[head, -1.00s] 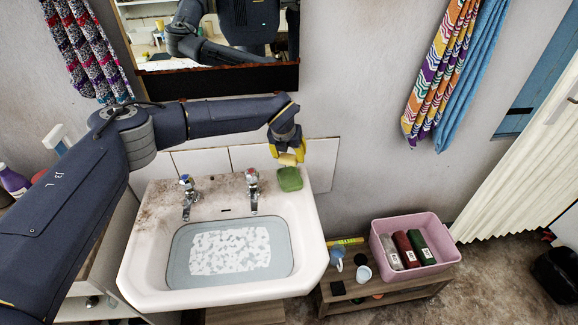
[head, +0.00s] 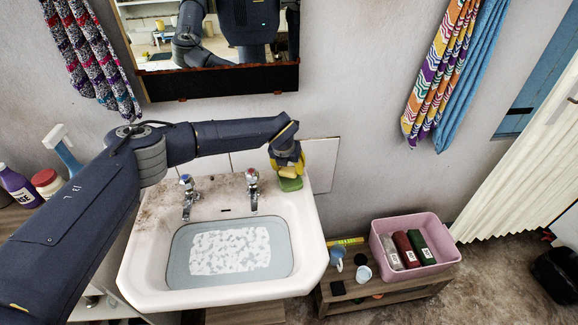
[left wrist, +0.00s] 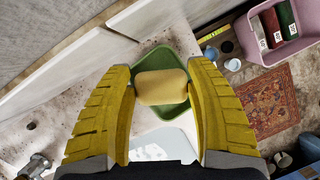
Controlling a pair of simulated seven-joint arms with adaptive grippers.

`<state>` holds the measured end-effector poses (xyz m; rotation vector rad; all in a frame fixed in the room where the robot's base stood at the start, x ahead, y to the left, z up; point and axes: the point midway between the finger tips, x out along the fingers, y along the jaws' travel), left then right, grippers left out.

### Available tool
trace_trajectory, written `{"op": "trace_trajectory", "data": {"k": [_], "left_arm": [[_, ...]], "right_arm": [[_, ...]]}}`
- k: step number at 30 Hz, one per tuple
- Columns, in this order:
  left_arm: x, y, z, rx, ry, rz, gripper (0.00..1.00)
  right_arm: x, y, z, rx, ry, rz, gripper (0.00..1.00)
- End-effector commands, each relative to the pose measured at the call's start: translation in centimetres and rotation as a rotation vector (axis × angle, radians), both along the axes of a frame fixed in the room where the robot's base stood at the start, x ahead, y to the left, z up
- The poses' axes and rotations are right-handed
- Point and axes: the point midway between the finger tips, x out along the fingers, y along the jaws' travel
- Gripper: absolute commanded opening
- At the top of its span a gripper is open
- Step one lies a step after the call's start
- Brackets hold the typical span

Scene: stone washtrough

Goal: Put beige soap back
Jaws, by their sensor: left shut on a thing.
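The beige soap (left wrist: 162,86) is gripped between the two yellow fingers of my left gripper (left wrist: 161,92) in the left wrist view. The green soap dish (left wrist: 182,52) lies behind the soap in that view, with its rim showing around it. In the head view my left gripper (head: 287,167) is at the back right corner of the sink, right above the green dish (head: 290,184), and covers part of it. Whether the soap touches the dish, I cannot tell. My right gripper is not in view.
The white sink (head: 306,262) holds water with foam. Two taps (head: 188,197) (head: 253,190) stand left of the dish. A tiled splashback (head: 322,165) and wall rise close behind.

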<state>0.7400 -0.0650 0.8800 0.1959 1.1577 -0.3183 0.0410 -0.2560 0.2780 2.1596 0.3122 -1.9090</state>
Motion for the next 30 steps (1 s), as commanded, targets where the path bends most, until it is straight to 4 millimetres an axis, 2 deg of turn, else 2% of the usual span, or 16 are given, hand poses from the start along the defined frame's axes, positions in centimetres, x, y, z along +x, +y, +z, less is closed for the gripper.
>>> {"op": "trace_trajectory", "data": {"k": [8, 9, 14, 23, 30], "left_arm": [[0.0, 0.0, -0.6, 0.0, 0.001, 0.001, 0.21], [0.0, 0.0, -0.6, 0.0, 0.0, 0.0, 0.6], [0.0, 0.0, -0.6, 0.0, 0.0, 0.0, 0.78], [0.0, 0.0, -0.4, 0.0, 0.0, 0.0, 0.79], [-0.7, 0.3, 2.1, 0.0, -0.002, -0.002, 0.79]], "right_arm": [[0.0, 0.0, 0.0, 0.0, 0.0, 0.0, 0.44], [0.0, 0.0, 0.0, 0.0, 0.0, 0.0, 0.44], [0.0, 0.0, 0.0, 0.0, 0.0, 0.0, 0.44], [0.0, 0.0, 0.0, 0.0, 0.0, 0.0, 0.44], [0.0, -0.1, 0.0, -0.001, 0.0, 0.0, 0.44]]}}
